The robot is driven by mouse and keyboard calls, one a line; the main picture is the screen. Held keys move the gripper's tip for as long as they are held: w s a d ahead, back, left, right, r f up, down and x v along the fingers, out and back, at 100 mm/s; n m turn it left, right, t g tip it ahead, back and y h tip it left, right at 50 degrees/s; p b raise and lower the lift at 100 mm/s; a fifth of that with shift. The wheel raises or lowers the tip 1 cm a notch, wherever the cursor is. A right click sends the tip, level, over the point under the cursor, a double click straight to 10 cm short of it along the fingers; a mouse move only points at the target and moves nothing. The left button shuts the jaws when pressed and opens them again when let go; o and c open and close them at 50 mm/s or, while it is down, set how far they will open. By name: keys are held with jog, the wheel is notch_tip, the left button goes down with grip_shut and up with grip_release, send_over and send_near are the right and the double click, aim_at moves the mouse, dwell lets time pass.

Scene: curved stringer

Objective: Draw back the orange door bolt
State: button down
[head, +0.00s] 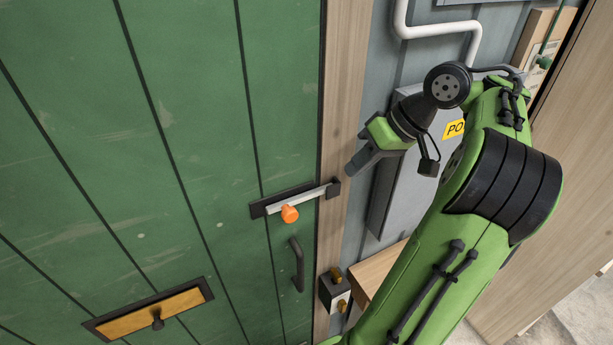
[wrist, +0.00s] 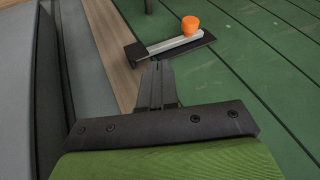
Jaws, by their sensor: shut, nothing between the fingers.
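The door bolt is a pale metal bar (head: 300,198) with an orange knob (head: 290,214), on a dark backing plate (head: 262,207) on the green door. The bar's right end reaches a dark keeper (head: 333,188) on the wooden door frame. The orange knob also shows in the wrist view (wrist: 190,26), beyond the fingertips. My gripper (head: 352,170) is shut and empty, up and to the right of the bolt near the frame. In the wrist view my gripper (wrist: 157,68) points toward the bolt's bar, apart from the knob.
A dark door handle (head: 297,264) is below the bolt. A wooden flap with a dark knob (head: 150,312) is lower left. A grey box with a yellow label (head: 402,190) stands right of the frame, close behind my arm. A small lock box (head: 334,291) is lower on the frame.

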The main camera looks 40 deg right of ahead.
aim_at(288, 213)
jog(key=b+x, duration=0.1)
jog(key=x, duration=0.2)
jog(key=b+x, duration=0.2)
jog(key=x, duration=0.2)
jog(key=b+x, duration=0.2)
jog(key=x, duration=0.1)
jog(key=shift+s+a+f, duration=0.3)
jog(key=shift+a, duration=0.2)
jog(key=a, duration=0.1)
jog(key=w+a, duration=0.1)
jog(key=a, duration=0.1)
jog(key=shift+w+a+f, duration=0.1)
jog(key=shift+a+f, duration=0.05)
jog(key=shift+a, duration=0.15)
jog(key=a, duration=0.2)
jog(key=w+a, duration=0.1)
jog(key=a, duration=0.2)
jog(key=shift+w, duration=0.2)
jog(key=shift+s+d, duration=0.1)
